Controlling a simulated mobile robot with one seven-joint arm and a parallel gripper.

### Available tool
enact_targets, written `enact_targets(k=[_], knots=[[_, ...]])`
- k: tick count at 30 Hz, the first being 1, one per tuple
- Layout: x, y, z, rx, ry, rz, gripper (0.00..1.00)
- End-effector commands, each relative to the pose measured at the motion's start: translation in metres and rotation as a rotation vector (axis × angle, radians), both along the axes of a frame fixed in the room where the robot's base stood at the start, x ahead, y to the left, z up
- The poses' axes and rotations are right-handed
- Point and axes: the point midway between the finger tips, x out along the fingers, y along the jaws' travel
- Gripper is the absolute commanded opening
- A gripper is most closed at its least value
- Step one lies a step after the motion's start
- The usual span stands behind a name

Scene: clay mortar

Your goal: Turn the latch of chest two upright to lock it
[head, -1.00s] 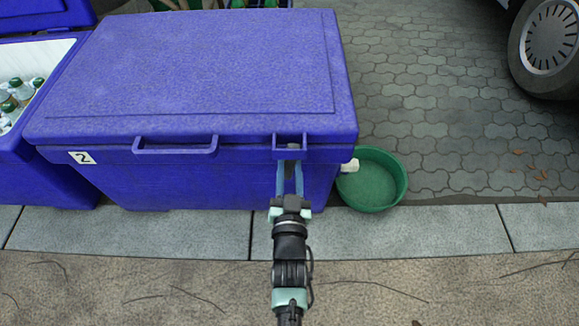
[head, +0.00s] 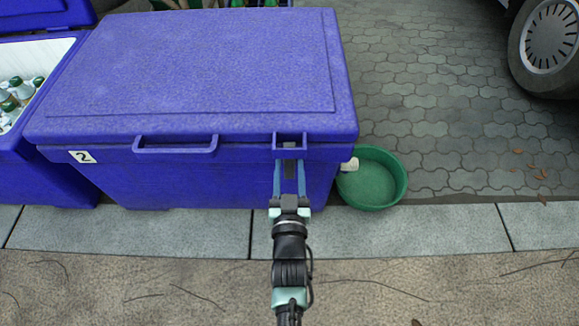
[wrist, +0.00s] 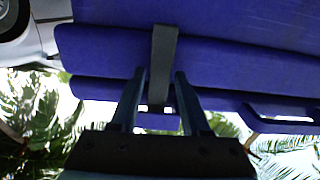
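Chest two (head: 190,70) is a blue cooler with a closed lid and a "2" label (head: 82,157) on its front left. Its latch (head: 289,178) is a dark grey bar on the front, below the square bracket (head: 290,137) near the right end. In the wrist view the latch (wrist: 164,55) looks nearly vertical. My gripper (head: 289,168) is in front of the chest, with one finger on each side of the latch. In the wrist view the gripper (wrist: 160,82) is open, with a gap at the left finger; contact at the right finger is unclear.
A blue handle (head: 175,148) sticks out left of the latch. A green basin (head: 372,192) stands on the ground by the chest's right corner. An open blue chest with bottles (head: 20,92) is at the left. A car wheel (head: 545,45) is at the far right.

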Motion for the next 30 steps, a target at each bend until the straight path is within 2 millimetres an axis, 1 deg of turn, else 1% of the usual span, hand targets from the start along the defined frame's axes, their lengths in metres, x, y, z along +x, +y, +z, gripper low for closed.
enact_targets(k=[1, 2, 10, 14, 17, 20, 24, 27, 30], knots=[[0.000, 0.000, 0.000, 0.001, -0.001, 0.000, 0.58], [0.000, 0.000, 0.000, 0.001, -0.001, 0.000, 0.62], [0.000, 0.000, 0.001, 0.003, -0.002, 0.000, 0.62], [-0.007, 0.000, 0.002, 0.003, 0.000, 0.000, 0.62], [-0.021, 0.000, 0.004, 0.003, 0.002, 0.000, 0.62], [-0.042, 0.000, 0.005, 0.003, 0.004, 0.000, 0.62], [-0.075, 0.000, 0.005, 0.003, 0.004, 0.000, 0.62], [-0.095, 0.000, 0.004, 0.003, 0.003, 0.000, 0.62], [-0.111, 0.000, 0.003, 0.002, 0.001, 0.000, 0.62]])
